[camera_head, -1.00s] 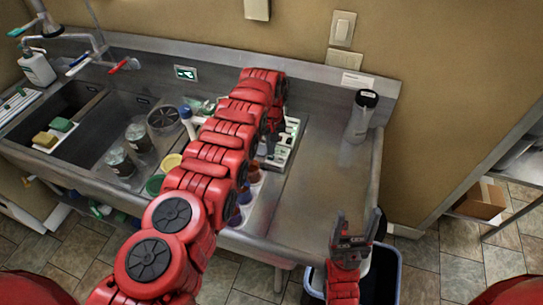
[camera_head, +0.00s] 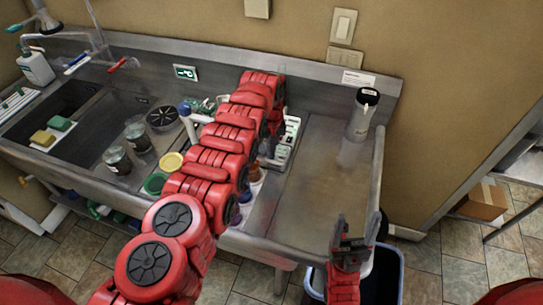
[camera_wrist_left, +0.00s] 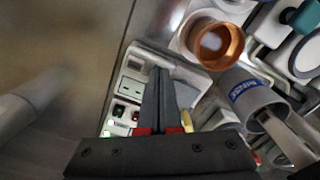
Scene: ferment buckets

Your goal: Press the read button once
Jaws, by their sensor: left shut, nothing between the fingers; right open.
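A pale device (camera_head: 292,130) stands on the steel counter, partly hidden behind my left arm in the head view. In the left wrist view the device (camera_wrist_left: 134,88) shows a small panel with dark, red and green-lit parts along its left side. I cannot tell which part is the read button. My left gripper (camera_wrist_left: 160,75) is shut and empty, its fingertips over the device's panel; whether they touch it I cannot tell. Its fingers are mostly hidden in the head view. My right gripper (camera_head: 354,228) is open and empty, near the counter's front edge.
A copper-coloured cup (camera_wrist_left: 213,42) and a grey labelled cylinder (camera_wrist_left: 246,94) stand close right of my left fingers. A clear cylinder with a black cap (camera_head: 362,115) stands at the counter's back right. The counter's right part (camera_head: 325,190) is clear. Sinks lie left.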

